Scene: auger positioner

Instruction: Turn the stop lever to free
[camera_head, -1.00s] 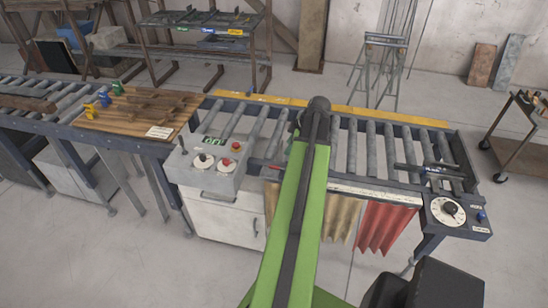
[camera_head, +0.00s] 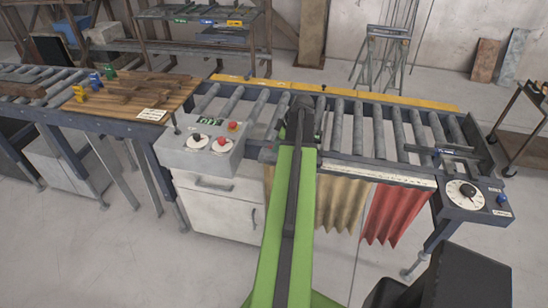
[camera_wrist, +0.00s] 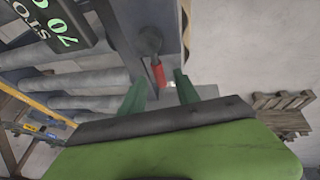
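In the wrist view, a lever with a red grip (camera_wrist: 159,75) hangs from a dark round pivot on a grey metal plate; it looks like the stop lever. My gripper (camera_wrist: 161,78) is open, with one green finger on each side of the red grip as seen in this view. I cannot tell whether the fingers reach around it or touch it. A dark sign (camera_wrist: 55,22) with "STOP" and green lettering shows at the upper left. In the head view, my arm's end covers the bench near its middle, and I cannot make out the lever there.
A roller conveyor (camera_head: 410,172) runs across the head view. A grey control box (camera_head: 203,146) with red knobs stands left of my arm. A dial box (camera_head: 467,193) sits at the right end. Wooden boards (camera_head: 133,95) lie at left. Red curtain strips (camera_head: 395,211) hang below.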

